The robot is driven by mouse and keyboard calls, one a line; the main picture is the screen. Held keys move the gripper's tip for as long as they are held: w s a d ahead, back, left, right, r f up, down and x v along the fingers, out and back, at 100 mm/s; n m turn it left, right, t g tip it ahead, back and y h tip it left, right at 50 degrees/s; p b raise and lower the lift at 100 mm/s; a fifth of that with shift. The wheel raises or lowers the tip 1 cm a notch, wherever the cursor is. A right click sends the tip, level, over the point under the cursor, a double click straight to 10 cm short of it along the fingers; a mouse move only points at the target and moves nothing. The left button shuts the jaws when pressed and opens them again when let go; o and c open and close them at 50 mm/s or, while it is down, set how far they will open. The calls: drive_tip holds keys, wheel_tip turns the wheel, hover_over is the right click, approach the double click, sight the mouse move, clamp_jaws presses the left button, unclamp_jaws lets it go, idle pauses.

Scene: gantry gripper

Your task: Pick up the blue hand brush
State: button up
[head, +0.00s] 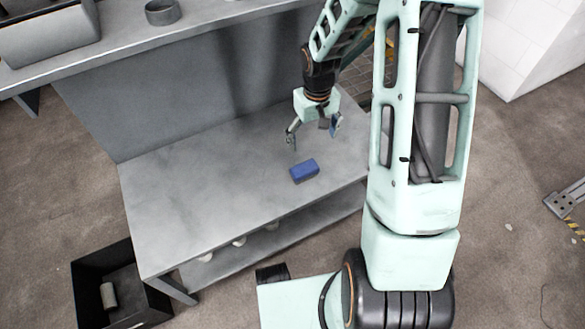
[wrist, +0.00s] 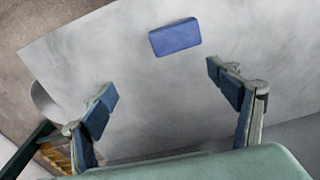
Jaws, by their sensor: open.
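The blue hand brush (head: 304,171) lies on the grey workbench (head: 200,205), near its right front part. It looks like a small block with its long side nearly level in the head view. My gripper (head: 313,143) is open and empty above the bench, behind the brush in the head view. In the wrist view the brush (wrist: 174,37) shows whole, beyond the fingertips and between their lines. My two fingers (wrist: 165,82) stand wide apart and do not touch it. Nothing hides the brush.
A higher shelf (head: 190,30) at the back holds a dark ring (head: 162,11) and a grey container (head: 48,30). Several pale items sit on the bench's lower shelf (head: 275,240). A black crate (head: 87,272) with a small cylinder inside stands on the floor. The bench top around the brush is clear.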

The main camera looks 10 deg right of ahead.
sight(305, 167)
drive_tip(key=shift+s+a+f+n+g, duration=0.2)
drive_tip(key=shift+s+a+f, duration=0.15)
drive_tip(key=shift+s+a, duration=0.25)
drive_tip(key=shift+s+a+f+n+g, duration=0.2)
drive_tip(key=shift+s+a+f, duration=0.15)
drive_tip(key=shift+s+a, duration=0.2)
wheel_tip(305, 167, down, 5)
drive_tip(key=shift+r+b, duration=0.1)
drive_tip(key=shift+b, duration=0.95)
wheel_tip(305, 167, down, 6)
drive_tip(key=b, duration=0.2)
drive_tip(key=shift+s+a+r+b, duration=0.1)
drive_tip(key=shift+b, duration=0.25)
drive_tip(key=shift+r, duration=0.1)
drive_tip(key=c, duration=1.3)
